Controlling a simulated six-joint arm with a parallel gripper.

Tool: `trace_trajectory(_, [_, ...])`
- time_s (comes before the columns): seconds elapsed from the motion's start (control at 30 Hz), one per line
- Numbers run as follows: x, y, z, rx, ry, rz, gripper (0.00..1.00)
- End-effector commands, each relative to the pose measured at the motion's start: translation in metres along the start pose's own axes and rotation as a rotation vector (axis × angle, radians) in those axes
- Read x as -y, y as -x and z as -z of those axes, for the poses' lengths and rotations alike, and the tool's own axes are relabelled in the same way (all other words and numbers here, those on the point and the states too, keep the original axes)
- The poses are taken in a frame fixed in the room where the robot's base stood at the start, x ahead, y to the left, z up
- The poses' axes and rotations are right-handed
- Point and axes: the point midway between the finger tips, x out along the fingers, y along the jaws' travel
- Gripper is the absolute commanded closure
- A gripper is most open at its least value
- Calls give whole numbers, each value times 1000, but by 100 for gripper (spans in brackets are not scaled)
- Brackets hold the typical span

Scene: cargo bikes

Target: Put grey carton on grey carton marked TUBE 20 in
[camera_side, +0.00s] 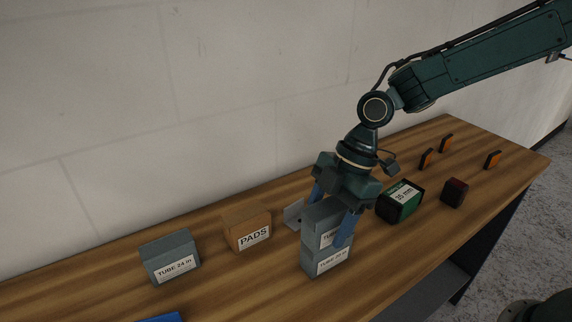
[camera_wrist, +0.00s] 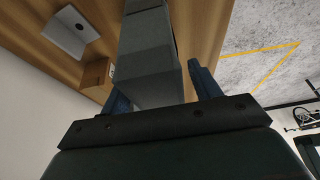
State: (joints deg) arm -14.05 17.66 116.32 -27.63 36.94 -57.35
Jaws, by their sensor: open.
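Two grey cartons stand stacked on the wooden bench. The upper grey carton (camera_side: 322,215) has a white label that starts with TUBE; the rest is hidden by a finger. It rests on the lower grey carton (camera_side: 318,268), whose label reads TUBE and a number that looks like 20 in. My gripper (camera_side: 330,218) is open, pointing down, with one finger on each side of the upper carton. In the wrist view, the grey carton (camera_wrist: 150,70) lies between the fingers of my gripper (camera_wrist: 160,92). I cannot tell whether a finger touches it.
A grey TUBE 24 in carton (camera_side: 170,258) and a brown PADS box (camera_side: 247,227) stand left. A grey bracket (camera_side: 293,213) is close behind the stack. A green box (camera_side: 400,203), a dark red box (camera_side: 454,193) and orange pieces (camera_side: 492,160) lie right.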

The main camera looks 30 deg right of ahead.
Motion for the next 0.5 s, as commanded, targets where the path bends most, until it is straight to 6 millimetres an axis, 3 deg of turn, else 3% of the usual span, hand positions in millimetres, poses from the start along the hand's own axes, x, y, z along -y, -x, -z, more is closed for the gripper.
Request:
trace_trajectory(0.27, [-1, 30, 0, -1, 0, -6, 38])
trace_trajectory(0.5, [-1, 70, 0, -2, 0, -6, 38])
